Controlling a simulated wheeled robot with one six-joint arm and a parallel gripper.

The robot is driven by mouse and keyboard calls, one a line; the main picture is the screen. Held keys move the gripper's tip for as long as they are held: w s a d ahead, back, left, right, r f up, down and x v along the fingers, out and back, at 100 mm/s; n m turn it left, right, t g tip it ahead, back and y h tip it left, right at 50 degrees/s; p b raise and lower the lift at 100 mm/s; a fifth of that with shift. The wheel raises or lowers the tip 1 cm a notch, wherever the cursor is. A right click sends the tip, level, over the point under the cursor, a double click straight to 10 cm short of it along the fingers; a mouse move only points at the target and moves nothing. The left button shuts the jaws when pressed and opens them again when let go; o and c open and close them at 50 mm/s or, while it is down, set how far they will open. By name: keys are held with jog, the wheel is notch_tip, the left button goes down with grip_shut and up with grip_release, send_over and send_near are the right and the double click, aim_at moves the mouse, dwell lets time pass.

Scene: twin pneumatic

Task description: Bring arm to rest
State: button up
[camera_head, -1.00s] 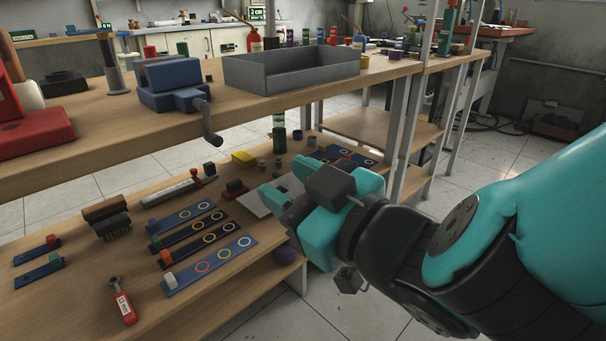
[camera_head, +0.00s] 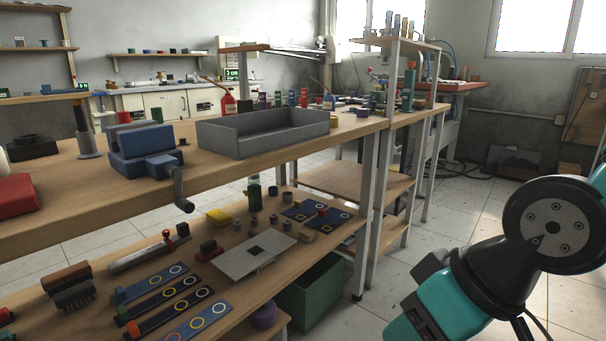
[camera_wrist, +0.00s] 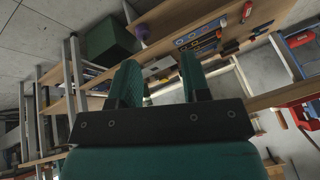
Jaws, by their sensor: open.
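My gripper (camera_wrist: 158,85) shows in the wrist view with two teal fingers standing apart and nothing between them. In the head view my teal and black arm is at the lower right, over the floor and clear of the bench; the fingertips are out of that frame. The lower shelf of the workbench (camera_head: 215,262) lies to the left of the arm.
A grey tray (camera_head: 262,135) and a blue vise (camera_head: 145,150) with a hanging handle sit on the upper bench. Blue strips with rings (camera_head: 150,283) and a white plate (camera_head: 255,254) lie on the lower shelf. A green bin (camera_head: 312,292) stands below. Floor at right is free.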

jog(key=s+d+r+g, duration=0.1)
jog(key=s+d+g, duration=0.1)
jog(key=s+d, duration=0.15)
notch_tip(320, 180, up, 36)
jog(key=s+p, duration=0.1)
jog(key=p, duration=3.5)
jog(key=shift+s+a+n+g, duration=0.25)
jog(key=shift+a+n+g, duration=0.05)
jog(key=shift+a+g, duration=0.1)
jog(key=shift+r, duration=0.1)
